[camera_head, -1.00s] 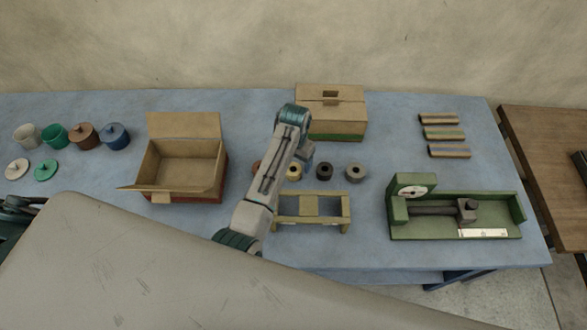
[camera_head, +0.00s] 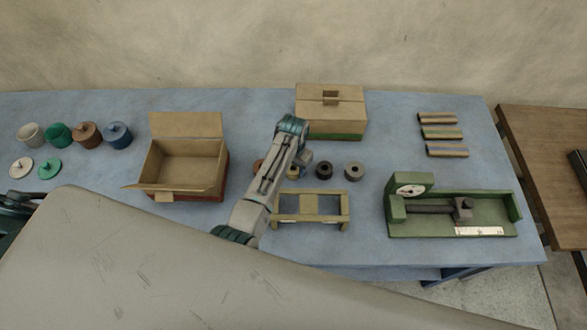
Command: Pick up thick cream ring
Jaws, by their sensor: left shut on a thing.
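The thick cream ring (camera_head: 293,172) is in the middle of the blue table, mostly hidden by my left gripper. My left gripper (camera_head: 300,163) points down at it and is shut on it. The fingertips are small and partly covered by the wrist, and I cannot tell whether the ring is clear of the table. My right gripper is not in view.
A dark ring (camera_head: 324,170) and a grey ring (camera_head: 354,171) stand just right; a brown ring (camera_head: 257,165) is partly hidden left. A wooden stand (camera_head: 311,220) is in front. An open box (camera_head: 180,195), closed carton (camera_head: 330,92) and green gauge (camera_head: 455,228) surround them.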

